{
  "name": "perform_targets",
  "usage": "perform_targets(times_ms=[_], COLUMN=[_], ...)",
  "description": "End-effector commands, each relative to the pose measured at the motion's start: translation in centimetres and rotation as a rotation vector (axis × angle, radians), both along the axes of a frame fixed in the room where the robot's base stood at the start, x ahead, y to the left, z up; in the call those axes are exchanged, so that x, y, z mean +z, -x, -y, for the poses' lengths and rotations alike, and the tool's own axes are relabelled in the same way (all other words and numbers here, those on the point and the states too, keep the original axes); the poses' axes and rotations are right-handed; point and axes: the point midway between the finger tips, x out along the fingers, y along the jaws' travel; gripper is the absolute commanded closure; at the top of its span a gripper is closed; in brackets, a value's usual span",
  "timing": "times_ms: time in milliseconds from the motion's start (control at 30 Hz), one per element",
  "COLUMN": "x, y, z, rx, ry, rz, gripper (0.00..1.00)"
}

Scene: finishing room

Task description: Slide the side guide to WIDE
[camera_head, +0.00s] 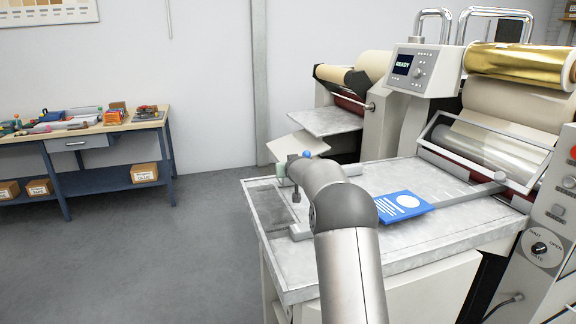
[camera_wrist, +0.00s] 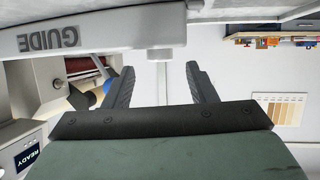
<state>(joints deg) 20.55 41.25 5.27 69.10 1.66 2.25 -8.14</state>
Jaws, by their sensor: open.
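The side guide (camera_wrist: 110,32) is a pale bar marked GUIDE, upside down across the top of the wrist view. A small pale knob (camera_wrist: 160,56) sticks out of it. My gripper (camera_wrist: 160,70) is open, with one dark finger on each side of the knob and visible gaps to both. In the head view, the guide (camera_head: 472,191) runs as a grey bar across the metal feed table (camera_head: 400,262); my arm hides part of it. My gripper (camera_head: 296,192) is at the table's left side, mostly hidden behind my wrist. No WIDE mark is readable.
A blue printed sheet (camera_head: 403,205) lies on the table beside the guide. The laminating machine has a READY display (camera_head: 407,65) and a gold roll (camera_head: 518,65). A blue ball-topped lever (camera_head: 307,154) stands behind my wrist. A workbench (camera_head: 83,130) stands far left; open floor lies between.

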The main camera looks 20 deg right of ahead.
Motion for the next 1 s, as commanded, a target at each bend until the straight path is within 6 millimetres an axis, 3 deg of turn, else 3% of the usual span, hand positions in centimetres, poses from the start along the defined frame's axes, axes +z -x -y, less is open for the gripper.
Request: perform_targets(times_ms=[100,300,767,933,967,1000], x=[-0.9,-1.8,-2.4,-2.4,-2.4,-2.4], y=[-2.2,-4.6,-5.5,-5.4,-5.4,-5.4], z=[0.6,1.2,1.5,1.5,1.5,1.5], rx=[0.000,0.000,0.000,0.000,0.000,0.000], ry=[0.000,0.000,0.000,0.000,0.000,0.000], rz=[-0.002,0.000,-0.001,-0.001,-0.001,-0.001], gripper=[0.49,0.49,0.49,0.93,1.00,1.00])
